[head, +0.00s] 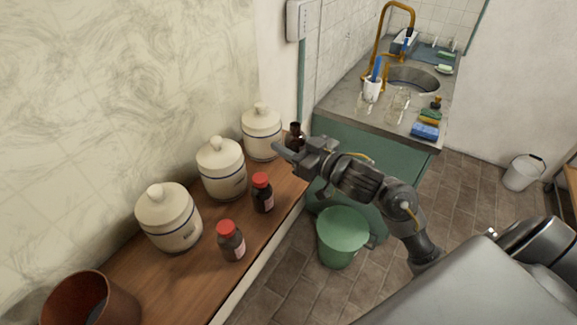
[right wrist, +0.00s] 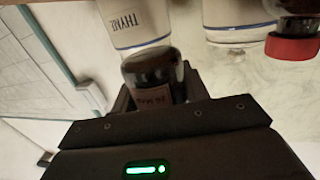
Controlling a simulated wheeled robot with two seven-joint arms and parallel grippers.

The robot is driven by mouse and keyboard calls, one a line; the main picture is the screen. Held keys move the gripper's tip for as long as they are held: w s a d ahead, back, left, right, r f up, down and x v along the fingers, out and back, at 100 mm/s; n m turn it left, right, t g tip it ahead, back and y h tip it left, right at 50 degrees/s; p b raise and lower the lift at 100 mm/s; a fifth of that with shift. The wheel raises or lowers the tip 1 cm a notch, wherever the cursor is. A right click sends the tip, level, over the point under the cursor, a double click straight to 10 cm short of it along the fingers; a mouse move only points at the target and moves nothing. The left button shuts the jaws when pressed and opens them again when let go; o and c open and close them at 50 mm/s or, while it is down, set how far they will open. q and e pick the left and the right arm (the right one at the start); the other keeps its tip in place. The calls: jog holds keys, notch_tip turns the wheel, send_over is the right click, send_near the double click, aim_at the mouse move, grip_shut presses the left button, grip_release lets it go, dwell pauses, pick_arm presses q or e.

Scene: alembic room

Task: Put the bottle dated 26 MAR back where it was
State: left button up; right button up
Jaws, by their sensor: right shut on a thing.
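My right gripper (head: 292,149) is at the far end of the wooden shelf. It is shut on a dark brown bottle (head: 295,130), which has a dark top and is partly hidden behind the gripper. In the right wrist view the bottle (right wrist: 152,72) sits between the fingers with a pinkish label, whose small print I cannot read surely. I cannot tell whether its base touches the shelf. Two red-capped brown bottles stand on the shelf, one in the middle (head: 262,194) and one nearer (head: 231,242). My left gripper is not in view.
Three white lidded jars (head: 168,218), (head: 222,170), (head: 262,133) line the wall side of the shelf (head: 180,285). The jar marked THYME (right wrist: 135,22) is close to the held bottle. A brown pot (head: 92,305) stands nearest. A green bin (head: 342,238) is on the floor below.

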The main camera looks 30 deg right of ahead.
aim_at(289, 167)
jog(key=w+f, duration=0.1)
jog(key=f, duration=0.1)
jog(key=w+d+f, duration=0.1)
jog(key=shift+w+f, duration=0.3)
jog(key=shift+f, duration=0.05)
jog(key=shift+w+d+f, duration=0.2)
jog(key=shift+f, duration=0.1)
jog(key=shift+w+d+f+p, duration=0.15)
jog(key=shift+f+p, duration=0.1)
jog(key=shift+f, duration=0.55)
jog(key=shift+w+a+f+p, duration=0.1)
jog(key=shift+f+p, duration=0.15)
jog(key=shift+f, duration=0.75)
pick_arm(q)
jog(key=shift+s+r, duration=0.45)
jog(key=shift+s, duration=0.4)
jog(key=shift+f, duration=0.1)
pick_arm(e)
jog(key=shift+f, duration=0.2)
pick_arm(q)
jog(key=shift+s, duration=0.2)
pick_arm(e)
jog(key=o, duration=1.1)
